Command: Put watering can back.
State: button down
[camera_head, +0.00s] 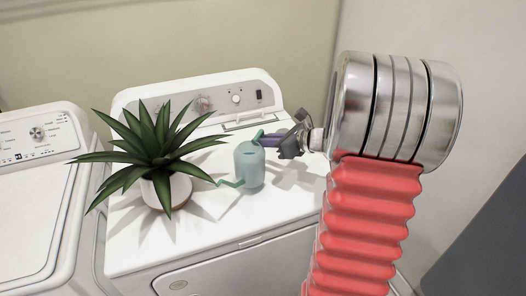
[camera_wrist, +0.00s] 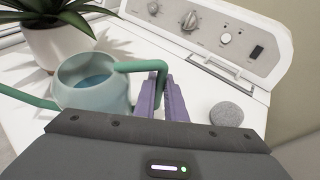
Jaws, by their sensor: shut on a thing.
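A pale teal watering can (camera_head: 249,166) is at the dryer top, right of the potted plant, with its spout toward the plant. In the wrist view the can (camera_wrist: 92,84) is upright, with bluish water inside and a green handle. My gripper (camera_head: 270,141) reaches in from the right. Its purple fingers (camera_wrist: 166,97) are shut on the can's handle. I cannot tell whether the can's base touches the dryer top.
A spiky plant in a white pot (camera_head: 166,190) stands close left of the can. A grey round stone (camera_wrist: 226,114) lies right of my fingers. The white dryer (camera_head: 130,245) has a raised control panel behind. A washer (camera_head: 40,190) stands left.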

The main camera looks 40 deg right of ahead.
jog(key=shift+f, duration=1.95)
jog(key=c, duration=1.8)
grip_release()
jog(key=v, duration=1.2)
jog(key=shift+s, duration=0.1)
